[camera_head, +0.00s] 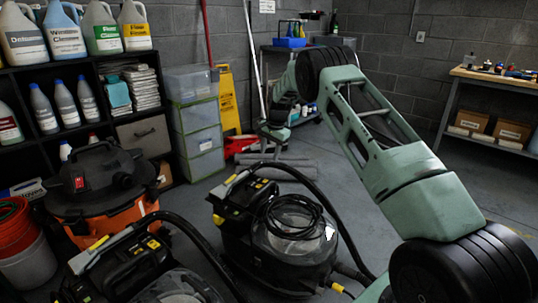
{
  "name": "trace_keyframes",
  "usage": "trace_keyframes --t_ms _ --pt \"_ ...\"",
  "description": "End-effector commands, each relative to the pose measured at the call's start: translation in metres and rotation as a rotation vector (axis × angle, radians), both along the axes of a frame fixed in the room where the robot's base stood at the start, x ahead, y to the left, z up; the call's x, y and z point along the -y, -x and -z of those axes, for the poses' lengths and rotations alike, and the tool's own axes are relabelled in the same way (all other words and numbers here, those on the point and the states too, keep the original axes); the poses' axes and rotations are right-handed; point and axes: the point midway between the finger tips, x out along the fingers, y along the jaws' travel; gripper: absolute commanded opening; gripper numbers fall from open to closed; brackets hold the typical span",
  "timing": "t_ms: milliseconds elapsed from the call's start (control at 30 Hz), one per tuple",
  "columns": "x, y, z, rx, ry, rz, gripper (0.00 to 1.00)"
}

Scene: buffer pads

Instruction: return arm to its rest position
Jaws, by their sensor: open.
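My pale green arm with black joints rises from the lower right, bends at a black elbow near the top middle and reaches down and away. My gripper (275,136) is at its far end, small and partly behind other links, above the floor near the back. It is open, and I see nothing held in it. Flat grey shapes (280,164) lie just below it; I cannot tell clearly what they are. No buffer pad can be made out for certain.
Black and yellow floor machines (285,235) and an orange-black vacuum (100,190) fill the front left and middle. A shelf (100,150) of bottles stands left. A metal cart (310,60) is behind my arm, a workbench (500,78) at right. Floor is open between arm and workbench.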

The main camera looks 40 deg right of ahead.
Motion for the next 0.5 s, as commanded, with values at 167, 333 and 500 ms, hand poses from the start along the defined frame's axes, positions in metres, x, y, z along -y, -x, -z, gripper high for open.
trace_keyframes --t_ms 167,333,500 --pt "0.0 0.0 0.0001 0.0 0.0 0.0 0.44" --pt "-0.0001 -0.0001 0.0002 0.0 0.0 0.0 0.44" --pt "-0.0042 -0.0002 -0.0018 0.0 -0.002 -0.008 0.44"
